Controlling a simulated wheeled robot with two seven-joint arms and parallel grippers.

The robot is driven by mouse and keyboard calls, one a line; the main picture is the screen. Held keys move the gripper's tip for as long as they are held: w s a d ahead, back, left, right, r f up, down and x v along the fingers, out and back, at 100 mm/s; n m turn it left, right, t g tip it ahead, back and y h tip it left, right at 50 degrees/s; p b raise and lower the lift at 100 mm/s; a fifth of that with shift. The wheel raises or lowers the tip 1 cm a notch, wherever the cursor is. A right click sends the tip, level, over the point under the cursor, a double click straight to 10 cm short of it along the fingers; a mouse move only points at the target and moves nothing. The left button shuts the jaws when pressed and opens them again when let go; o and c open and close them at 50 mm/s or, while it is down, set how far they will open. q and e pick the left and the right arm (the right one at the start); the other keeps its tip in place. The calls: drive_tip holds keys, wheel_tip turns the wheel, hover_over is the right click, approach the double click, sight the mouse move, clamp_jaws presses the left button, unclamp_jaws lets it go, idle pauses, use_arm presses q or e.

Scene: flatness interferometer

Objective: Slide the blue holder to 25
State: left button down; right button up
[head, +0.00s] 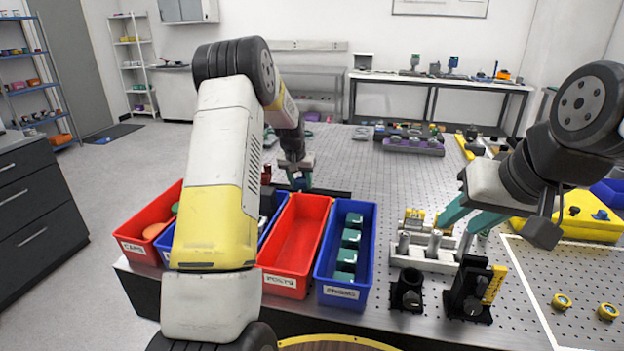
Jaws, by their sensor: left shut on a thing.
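The blue holder (301,181) is small in the head view, just below my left gripper (295,168), beyond the bins. My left gripper is shut on it, and its fingers and arm hide much of the holder. A dark rail (335,193) shows to the right of the holder, and a red piece (266,173) stands to its left. The scale marks and the 25 cannot be read from here. My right gripper (466,222) has its teal fingers apart, over a pale block with metal posts (424,262), and appears empty.
Red (324,213) and blue (367,225) bins line the near left table edge. Black mounts (406,291) stand right of them. A purple device (413,149) sits at the back. The perforated tabletop (385,180) is mostly clear in the middle.

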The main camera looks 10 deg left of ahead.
use_arm(q)
drive_tip(key=d, duration=0.9)
drive_tip(key=shift+s+r, duration=0.1)
drive_tip(key=c, duration=0.8)
unclamp_jaws()
drive_tip(key=shift+o, duration=0.2)
drive_tip(key=v, duration=0.7)
drive_tip(key=shift+s+r, duration=0.2)
drive_tip(key=shift+r, duration=0.1)
